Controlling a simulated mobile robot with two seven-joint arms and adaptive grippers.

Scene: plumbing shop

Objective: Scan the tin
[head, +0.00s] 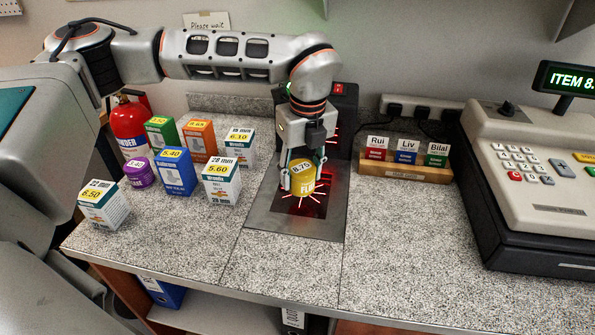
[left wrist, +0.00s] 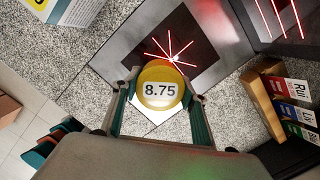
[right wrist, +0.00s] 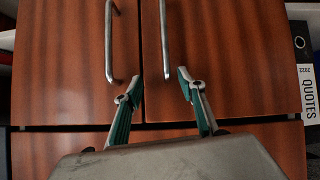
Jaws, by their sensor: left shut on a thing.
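The yellow tin (head: 302,178) has a lid label reading 8.75. My left gripper (head: 302,170) is shut on it and holds it upright over the scanner's dark glass plate (head: 318,225). Red laser lines show on the glass around the tin. The tin (left wrist: 160,86) also shows between the left fingers in the left wrist view. I cannot tell whether it touches the glass. The scanner's upright part (head: 345,115) stands behind the gripper. The cash register display (head: 570,78) reads "ITEM 8." and is cut off at the frame edge. My right gripper (right wrist: 160,85) is open and empty before wooden cupboard doors.
Several priced boxes stand left of the scanner, among them a blue one (head: 175,173) and a white one (head: 221,182). A purple tin (head: 139,172) and red extinguisher (head: 130,125) are beside them. A wooden card rack (head: 405,172) and cash register (head: 530,160) stand right. The front counter is clear.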

